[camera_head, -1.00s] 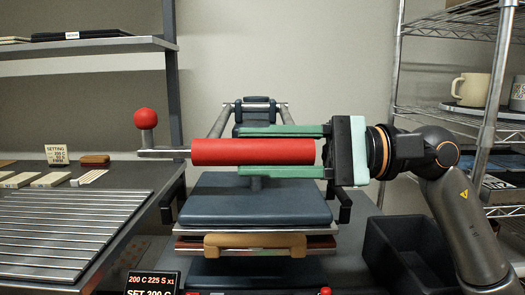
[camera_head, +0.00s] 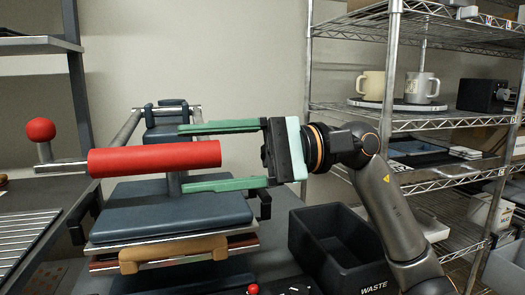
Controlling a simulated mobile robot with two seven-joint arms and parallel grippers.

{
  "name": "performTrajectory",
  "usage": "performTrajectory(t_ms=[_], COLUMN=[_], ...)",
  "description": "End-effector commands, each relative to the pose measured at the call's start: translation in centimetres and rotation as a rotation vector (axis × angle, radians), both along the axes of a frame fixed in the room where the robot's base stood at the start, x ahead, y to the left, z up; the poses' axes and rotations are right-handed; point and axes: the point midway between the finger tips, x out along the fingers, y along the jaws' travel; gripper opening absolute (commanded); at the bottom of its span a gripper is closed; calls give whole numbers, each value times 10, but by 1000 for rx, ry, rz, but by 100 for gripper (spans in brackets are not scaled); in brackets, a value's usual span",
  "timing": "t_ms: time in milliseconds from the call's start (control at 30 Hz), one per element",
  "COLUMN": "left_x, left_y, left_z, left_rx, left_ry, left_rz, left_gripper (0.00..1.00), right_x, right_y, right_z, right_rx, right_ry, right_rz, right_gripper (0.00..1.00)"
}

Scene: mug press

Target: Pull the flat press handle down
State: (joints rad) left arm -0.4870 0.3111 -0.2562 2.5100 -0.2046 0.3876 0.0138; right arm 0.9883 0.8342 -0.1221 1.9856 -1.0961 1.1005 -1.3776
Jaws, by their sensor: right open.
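The flat press (camera_head: 170,212) stands at the left of the view. It has a dark blue padded upper plate and a tan-fronted layer under it. Its thick red handle (camera_head: 135,159) lies nearly level across the front, above the pad. My right gripper (camera_head: 182,158) reaches in from the right and is open. One green finger is above the handle's right part and the other below it, with visible gaps. The palm is well clear of the handle's right end. My left gripper is not in view.
A black waste bin (camera_head: 340,243) stands right of the press, below my right arm. A wire shelf (camera_head: 450,119) at the right holds a cream mug (camera_head: 371,84) and a grey mug (camera_head: 419,87). A red ball knob (camera_head: 40,129) stands left of the handle.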

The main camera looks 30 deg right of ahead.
Motion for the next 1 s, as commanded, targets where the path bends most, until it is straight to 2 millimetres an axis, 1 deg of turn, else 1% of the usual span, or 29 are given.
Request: performTrajectory(t_ms=[33,200,300,400,600,1000], left_x=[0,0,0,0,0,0], left_y=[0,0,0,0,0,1], left_z=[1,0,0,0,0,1], left_rx=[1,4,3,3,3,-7], left_ry=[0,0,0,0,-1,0], left_rz=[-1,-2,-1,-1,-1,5], left_gripper=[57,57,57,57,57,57], right_x=[-2,-12,-17,-20,-24,-23], right_y=[-12,-47,-62,-73,-81,-80], right_z=[-1,-1,-1,-1,-1,-1], right_rx=[-2,-1,-2,-2,-2,-2], right_ry=[3,4,3,3,0,1], right_rz=[-5,-4,-2,-2,0,0], right_gripper=[70,70,70,70,70,70])
